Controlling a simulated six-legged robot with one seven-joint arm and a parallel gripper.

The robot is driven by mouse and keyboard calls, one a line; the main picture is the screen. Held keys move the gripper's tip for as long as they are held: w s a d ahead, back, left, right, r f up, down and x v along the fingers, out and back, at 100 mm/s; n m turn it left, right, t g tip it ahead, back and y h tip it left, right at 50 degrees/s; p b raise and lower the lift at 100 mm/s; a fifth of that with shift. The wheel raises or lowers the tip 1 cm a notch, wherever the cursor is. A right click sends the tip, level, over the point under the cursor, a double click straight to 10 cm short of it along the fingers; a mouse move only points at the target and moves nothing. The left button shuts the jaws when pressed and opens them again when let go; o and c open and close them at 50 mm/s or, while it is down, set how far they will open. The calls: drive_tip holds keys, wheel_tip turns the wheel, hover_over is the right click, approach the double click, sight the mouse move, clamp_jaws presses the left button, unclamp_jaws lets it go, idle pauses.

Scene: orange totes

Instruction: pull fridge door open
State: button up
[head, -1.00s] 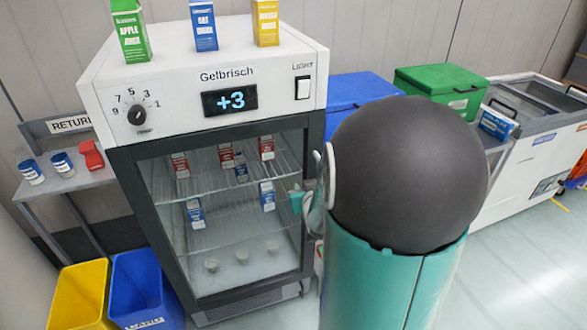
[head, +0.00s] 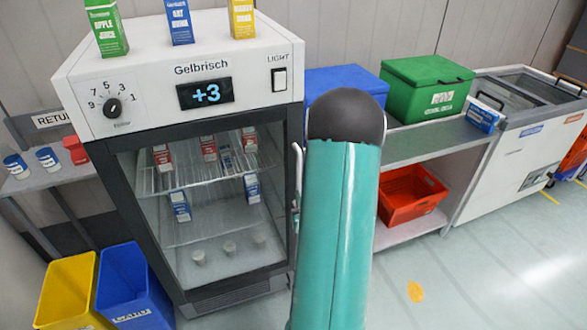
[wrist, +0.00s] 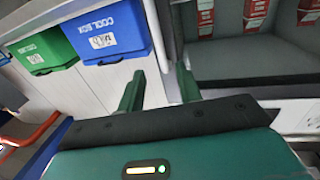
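The white fridge (head: 140,85) has a glass door (head: 205,215) in a dark frame, and the door looks shut. Its pale upright handle (head: 297,165) is at the door's right edge, partly hidden by my teal arm. In the wrist view, my gripper (wrist: 159,85) has two green fingers that stand apart. A pale curved strip (wrist: 157,35), seemingly the handle, runs down toward the gap between them. I cannot tell whether it is between the fingers or beyond them. The gripper is mostly hidden behind my arm in the head view.
Cartons stand on the fridge top, with cartons and cups inside. Yellow (head: 68,290) and blue (head: 135,285) bins are at the front left. A bench to the right holds a blue box (head: 340,82) and a green box (head: 425,88), above a red crate (head: 410,197). The right floor is mostly clear.

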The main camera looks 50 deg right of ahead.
sight(299, 170)
drive_tip(key=x, duration=1.3)
drive_tip(key=shift+w+d, duration=0.15)
drive_tip(key=shift+d, duration=0.15)
drive_tip(key=shift+c, duration=0.2)
clamp_jaws()
